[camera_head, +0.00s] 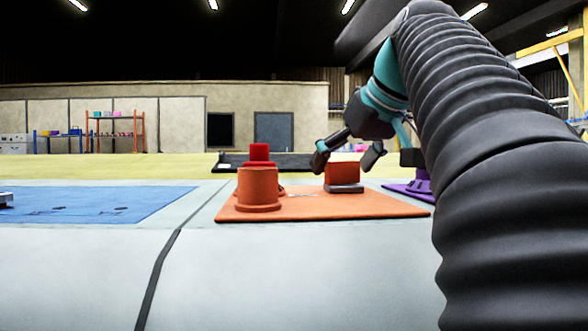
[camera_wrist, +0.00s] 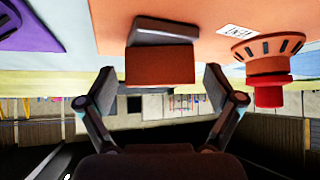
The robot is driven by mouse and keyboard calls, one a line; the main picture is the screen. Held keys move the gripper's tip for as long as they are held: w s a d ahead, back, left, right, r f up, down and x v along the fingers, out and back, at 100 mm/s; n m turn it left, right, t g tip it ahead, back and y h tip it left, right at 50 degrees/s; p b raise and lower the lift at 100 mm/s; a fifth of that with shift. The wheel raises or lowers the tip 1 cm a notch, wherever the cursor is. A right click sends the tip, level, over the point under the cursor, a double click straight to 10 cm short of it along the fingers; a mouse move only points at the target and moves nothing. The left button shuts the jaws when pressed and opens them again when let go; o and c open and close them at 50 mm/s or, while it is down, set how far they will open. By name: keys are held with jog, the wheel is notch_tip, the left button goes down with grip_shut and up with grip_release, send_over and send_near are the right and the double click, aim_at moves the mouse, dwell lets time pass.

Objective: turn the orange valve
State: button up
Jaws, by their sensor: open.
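An orange-red block (camera_head: 342,173) stands on a grey base on an orange plate (camera_head: 395,207). It also shows in the wrist view (camera_wrist: 160,65). Left of it in the head view is an orange flanged cylinder (camera_head: 258,188) with a red cap (camera_head: 259,152) seen above it. The wrist view shows a round orange slotted part (camera_wrist: 268,48) with a red cylinder (camera_wrist: 269,92) on it. Which part is the valve I cannot tell for sure. My gripper (camera_head: 346,158) is open, its fingers (camera_wrist: 158,90) on either side of the block. I cannot tell whether they touch it.
A blue mat (camera_head: 100,205) lies to the left and a purple fixture (camera_head: 415,187) to the right. A dark flat panel (camera_head: 285,160) is behind the orange plate. The pale surface in front is clear.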

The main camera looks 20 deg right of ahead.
jog(key=shift+w, duration=0.1)
jog(key=c, duration=1.1)
jog(key=shift+a+m+h, duration=0.15)
jog(key=shift+m+h, duration=0.45)
jog(key=shift+m, duration=0.2)
jog(key=shift+c, duration=0.2)
jog(key=shift+f+m+h+p, duration=0.1)
jog(key=shift+m+h+p, duration=0.65)
jog(key=shift+m+h, duration=0.65)
jog(key=o, duration=1.1)
jog(key=shift+o, duration=0.2)
